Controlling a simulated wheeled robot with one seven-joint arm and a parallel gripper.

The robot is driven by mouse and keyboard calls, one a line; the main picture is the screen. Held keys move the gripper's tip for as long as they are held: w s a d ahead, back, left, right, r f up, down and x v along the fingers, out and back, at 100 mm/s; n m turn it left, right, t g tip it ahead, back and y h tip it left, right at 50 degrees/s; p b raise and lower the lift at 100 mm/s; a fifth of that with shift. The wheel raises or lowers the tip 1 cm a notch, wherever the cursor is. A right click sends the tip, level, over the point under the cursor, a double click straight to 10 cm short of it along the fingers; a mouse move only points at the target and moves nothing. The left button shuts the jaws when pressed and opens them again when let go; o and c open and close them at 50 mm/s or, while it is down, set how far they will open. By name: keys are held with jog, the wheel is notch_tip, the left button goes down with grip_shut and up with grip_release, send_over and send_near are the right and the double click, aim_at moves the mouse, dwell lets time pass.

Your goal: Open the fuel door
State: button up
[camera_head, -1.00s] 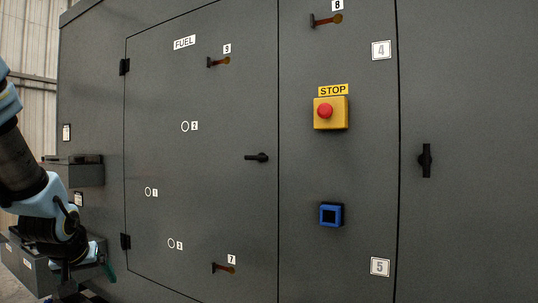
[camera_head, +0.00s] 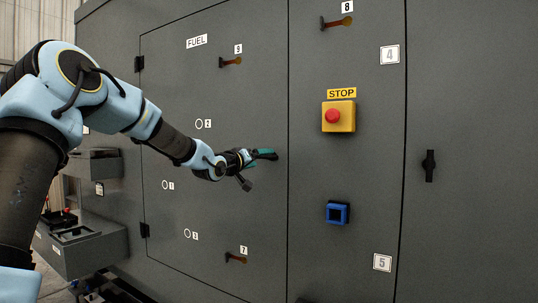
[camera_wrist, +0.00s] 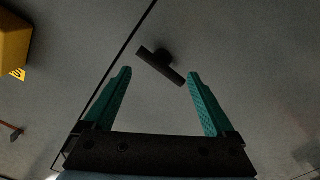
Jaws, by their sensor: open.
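The fuel door (camera_head: 205,90) is a large grey panel labelled FUEL, and it sits flush in the enclosure front. Its black handle (camera_wrist: 160,66) shows in the wrist view as a short bar on a round stem, lying slantwise just beyond my fingertips. My gripper (camera_wrist: 158,76) is open, with its teal fingers on either side of and short of the handle; no contact shows. In the head view my gripper (camera_head: 262,155) is in front of the door near its right edge, and it hides the handle there.
A yellow box with a red STOP button (camera_head: 332,116) and a blue square fitting (camera_head: 337,213) are on the panel to the right. Another black handle (camera_head: 429,165) is further right. Latches 9 (camera_head: 230,62) and 7 (camera_head: 236,257) are on the door. Grey boxes (camera_head: 82,245) stand lower left.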

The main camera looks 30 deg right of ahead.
aim_at(266, 157)
jog(key=p+x, duration=0.1)
jog(key=x, duration=0.3)
jog(key=shift+w+d+r, duration=0.1)
jog(key=shift+w+d+p, duration=0.3)
jog(key=shift+d+p, duration=0.1)
jog(key=shift+d, duration=0.1)
jog(key=shift+c, duration=0.4)
grip_shut()
